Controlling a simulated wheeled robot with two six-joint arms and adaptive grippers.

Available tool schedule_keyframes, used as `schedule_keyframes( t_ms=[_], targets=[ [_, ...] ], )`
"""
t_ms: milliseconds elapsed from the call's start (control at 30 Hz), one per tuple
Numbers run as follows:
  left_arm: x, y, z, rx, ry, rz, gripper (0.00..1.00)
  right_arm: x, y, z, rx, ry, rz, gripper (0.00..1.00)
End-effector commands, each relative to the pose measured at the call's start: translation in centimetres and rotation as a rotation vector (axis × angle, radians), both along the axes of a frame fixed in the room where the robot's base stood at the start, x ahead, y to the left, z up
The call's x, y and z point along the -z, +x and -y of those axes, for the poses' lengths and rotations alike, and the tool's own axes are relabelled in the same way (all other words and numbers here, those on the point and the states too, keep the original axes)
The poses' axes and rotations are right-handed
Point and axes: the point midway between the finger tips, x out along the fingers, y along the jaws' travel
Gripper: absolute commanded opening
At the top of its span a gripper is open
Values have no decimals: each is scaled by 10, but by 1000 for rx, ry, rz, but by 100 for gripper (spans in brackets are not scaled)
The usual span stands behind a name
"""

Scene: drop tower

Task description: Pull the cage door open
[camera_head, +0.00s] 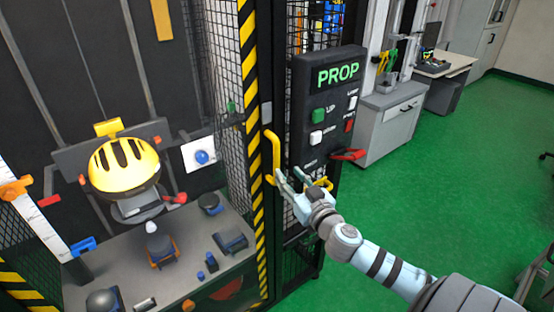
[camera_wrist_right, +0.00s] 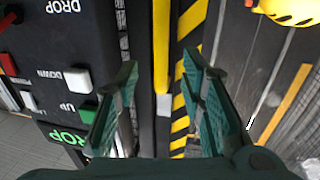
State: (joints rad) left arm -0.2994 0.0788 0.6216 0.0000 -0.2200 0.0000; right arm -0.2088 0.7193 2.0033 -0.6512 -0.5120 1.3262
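The yellow door handle (camera_head: 275,150) is an upright bar on the dark frame beside a yellow-and-black striped edge (camera_head: 250,80) of the cage. My right gripper (camera_head: 289,176) is open, with its fingers close to the handle's lower end in the head view. In the right wrist view the handle (camera_wrist_right: 161,45) lies between the two spread fingers of my right gripper (camera_wrist_right: 160,78); contact cannot be made out. The striped edge (camera_wrist_right: 180,125) runs behind the fingers there. I cannot tell from these frames whether the door is ajar. My left gripper is not in view.
A black PROP control panel (camera_head: 328,110) with buttons and a red lever (camera_head: 347,155) stands just right of the handle. Inside the cage are a yellow helmet (camera_head: 125,165) and a grey table (camera_head: 190,285) with small parts. Green floor (camera_head: 440,200) is clear at right.

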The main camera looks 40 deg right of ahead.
Motion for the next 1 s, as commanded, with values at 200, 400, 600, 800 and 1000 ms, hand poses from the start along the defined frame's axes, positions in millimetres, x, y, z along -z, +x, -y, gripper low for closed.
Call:
schedule_keyframes(
  t_ms=[200,400,600,800,1000],
  targets=[
    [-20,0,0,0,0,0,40,-5,57,12,2,5,2,36],
    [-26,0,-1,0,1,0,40,-2,79,17,0,0,-2,36],
    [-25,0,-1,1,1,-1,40,0,82,18,0,-1,-2,36],
    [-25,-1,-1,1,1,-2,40,0,81,18,0,-1,-2,16],
    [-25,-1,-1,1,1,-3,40,0,81,18,0,-1,-2,0]
  ],
)
